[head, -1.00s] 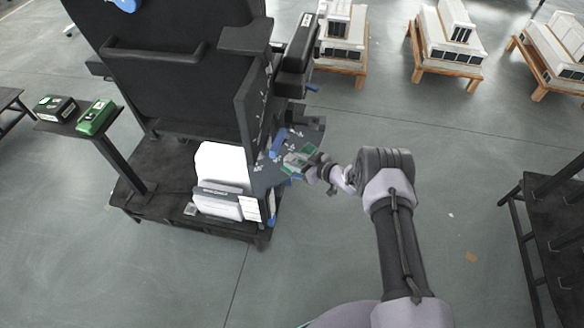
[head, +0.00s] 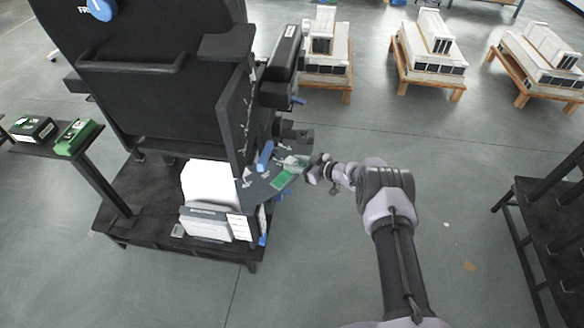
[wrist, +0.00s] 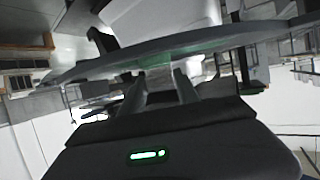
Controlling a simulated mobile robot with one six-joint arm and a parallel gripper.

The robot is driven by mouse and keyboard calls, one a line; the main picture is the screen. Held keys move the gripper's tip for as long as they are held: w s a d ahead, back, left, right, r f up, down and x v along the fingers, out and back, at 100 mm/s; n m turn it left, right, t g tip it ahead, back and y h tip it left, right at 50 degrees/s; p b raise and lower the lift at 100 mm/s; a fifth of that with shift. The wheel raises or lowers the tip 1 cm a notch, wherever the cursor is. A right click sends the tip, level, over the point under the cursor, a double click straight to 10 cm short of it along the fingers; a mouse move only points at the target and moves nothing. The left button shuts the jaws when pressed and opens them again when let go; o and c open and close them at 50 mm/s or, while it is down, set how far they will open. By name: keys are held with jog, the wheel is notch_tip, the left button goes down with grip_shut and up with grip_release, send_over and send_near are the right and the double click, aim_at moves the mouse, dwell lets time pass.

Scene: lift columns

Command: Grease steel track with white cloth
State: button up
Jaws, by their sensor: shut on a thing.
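My gripper (head: 311,169) is at the right edge of a small dark shelf (head: 262,190) on the black lift machine. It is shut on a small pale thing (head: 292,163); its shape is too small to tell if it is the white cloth. A green patch (head: 283,179) shows on the shelf beside it. In the wrist view, my gripper's two fingers (wrist: 161,88) reach up to a dark flat edge with a greenish strip between them. I cannot make out the steel track for certain; a dark upright panel (head: 232,125) with small light marks stands left of the gripper.
A white box (head: 208,222) sits on the machine's low base. A side stand at left carries a green box (head: 75,137) and a black box (head: 33,129). Wooden pallets (head: 327,80) with white units stand behind. A dark rack (head: 548,215) is at right.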

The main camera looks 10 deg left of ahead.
jog(key=shift+w+d, duration=0.55)
jog(key=shift+w, duration=0.35)
jog(key=shift+w+d, duration=0.5)
jog(key=shift+w, duration=0.4)
jog(key=shift+r, duration=0.1)
jog(key=shift+r+p, duration=1.1)
jog(key=shift+r, duration=0.45)
jog(key=shift+f, duration=0.1)
jog(key=d+f+p+v, duration=0.1)
jog(key=f+p+v, duration=0.2)
jog(key=v, duration=1)
jog(key=s+p, duration=0.1)
jog(key=p, duration=0.2)
jog(key=shift+d, duration=0.3)
jog(key=shift+r, duration=0.1)
